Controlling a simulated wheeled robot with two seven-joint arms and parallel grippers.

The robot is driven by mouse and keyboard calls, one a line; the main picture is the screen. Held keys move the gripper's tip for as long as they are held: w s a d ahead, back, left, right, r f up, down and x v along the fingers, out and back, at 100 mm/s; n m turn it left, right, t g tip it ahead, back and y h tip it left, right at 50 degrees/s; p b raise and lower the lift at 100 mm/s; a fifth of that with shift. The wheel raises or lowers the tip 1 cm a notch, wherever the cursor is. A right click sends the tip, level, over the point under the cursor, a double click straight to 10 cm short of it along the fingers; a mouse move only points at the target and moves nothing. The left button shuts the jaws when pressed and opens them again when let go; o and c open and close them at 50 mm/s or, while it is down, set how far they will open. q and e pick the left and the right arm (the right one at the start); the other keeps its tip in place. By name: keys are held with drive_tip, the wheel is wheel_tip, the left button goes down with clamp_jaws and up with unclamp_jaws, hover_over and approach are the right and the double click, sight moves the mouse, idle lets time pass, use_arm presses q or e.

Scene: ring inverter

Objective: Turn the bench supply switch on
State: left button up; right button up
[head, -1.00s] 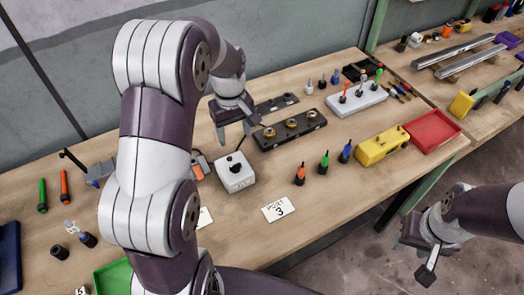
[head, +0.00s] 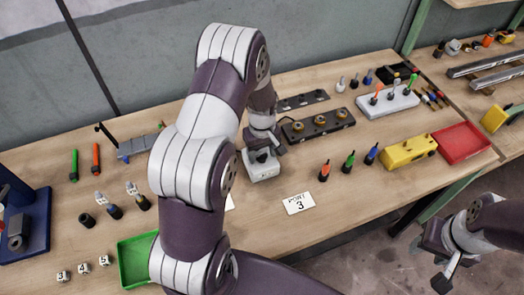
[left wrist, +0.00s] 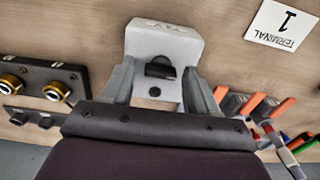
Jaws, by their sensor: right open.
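The bench supply is a white box (head: 262,170) on the bench, below my left gripper (head: 265,153) in the head view. In the left wrist view the white box (left wrist: 165,40) lies ahead, with a black switch (left wrist: 160,69) on its face and a small dark round spot below it. My left gripper (left wrist: 158,78) is open, its fingers apart on either side of the switch. Whether the fingers touch the box I cannot tell. My right gripper (head: 443,268) is open and empty, off the bench at the lower right.
A dark block with brass rings (head: 318,124) stands just right of the box. Colored drivers (head: 348,160), a yellow block (head: 408,150) and a red tray (head: 462,142) lie further right. A green tray (head: 135,248) is at front left.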

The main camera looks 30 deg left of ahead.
use_arm(q)
drive_tip(key=c, duration=0.8)
drive_tip(key=shift+m, duration=0.3)
drive_tip(key=m, duration=0.9)
drive_tip(key=shift+p, duration=0.35)
drive_tip(key=m, duration=0.4)
drive_tip(key=shift+w+r+m, duration=0.1)
drive_tip(key=shift+m, duration=2)
